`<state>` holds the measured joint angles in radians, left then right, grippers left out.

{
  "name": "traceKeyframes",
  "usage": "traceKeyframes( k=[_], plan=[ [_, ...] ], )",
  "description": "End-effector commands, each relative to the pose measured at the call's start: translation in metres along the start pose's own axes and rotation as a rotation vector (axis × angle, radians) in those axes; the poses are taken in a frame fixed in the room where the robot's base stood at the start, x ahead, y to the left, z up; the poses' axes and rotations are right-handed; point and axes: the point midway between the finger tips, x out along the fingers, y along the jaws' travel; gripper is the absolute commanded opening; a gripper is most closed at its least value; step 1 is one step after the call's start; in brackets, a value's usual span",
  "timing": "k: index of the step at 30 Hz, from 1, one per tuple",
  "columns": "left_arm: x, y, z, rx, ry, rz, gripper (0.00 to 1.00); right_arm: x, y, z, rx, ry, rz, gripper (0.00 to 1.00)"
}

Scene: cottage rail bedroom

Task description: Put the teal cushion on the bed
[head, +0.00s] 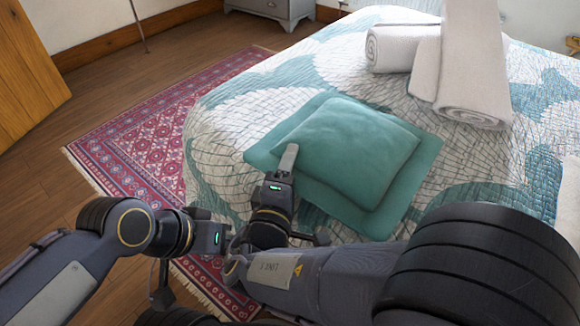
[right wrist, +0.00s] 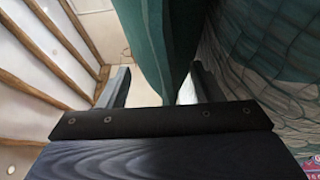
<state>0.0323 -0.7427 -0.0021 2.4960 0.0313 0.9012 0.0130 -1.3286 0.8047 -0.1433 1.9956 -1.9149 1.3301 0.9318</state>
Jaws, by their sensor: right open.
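The teal cushion (head: 350,145) lies flat on the quilted bed (head: 225,125), near its front left edge. My right gripper (head: 288,160) is at the cushion's left side, with one pale finger visible over its flat border. In the right wrist view the open right gripper (right wrist: 160,88) has a finger on each side, and the cushion (right wrist: 160,40) fills part of the gap between them. I cannot tell whether the fingers touch it. My left gripper (head: 215,240) is low in front of the bed, and its fingers are hidden or unclear.
Rolled white towels (head: 470,70) lie on the bed behind and right of the cushion. A red patterned rug (head: 140,140) covers the floor left of the bed. A grey cabinet (head: 270,8) stands at the back. The bed's left part is clear.

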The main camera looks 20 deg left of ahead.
Motion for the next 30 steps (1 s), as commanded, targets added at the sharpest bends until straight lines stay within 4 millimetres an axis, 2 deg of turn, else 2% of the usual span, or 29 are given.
traceKeyframes(
  k=[6,12,17,30],
  plan=[
    [-0.005,0.002,-0.002,0.0,0.0,0.0,0.36,-0.04,0.001,-0.002,0.0,0.007,-0.001,0.59],
    [-0.007,0.003,-0.003,0.0,0.0,0.0,0.36,-0.066,0.0,-0.001,-0.001,0.005,0.0,0.59],
    [-0.007,0.003,-0.004,0.0,0.0,0.0,0.36,-0.073,0.0,-0.001,0.0,0.004,-0.001,0.59],
    [-0.007,0.003,-0.004,0.0,0.0,0.0,0.36,-0.072,-0.001,0.0,0.0,0.003,-0.001,0.59]
  ],
)
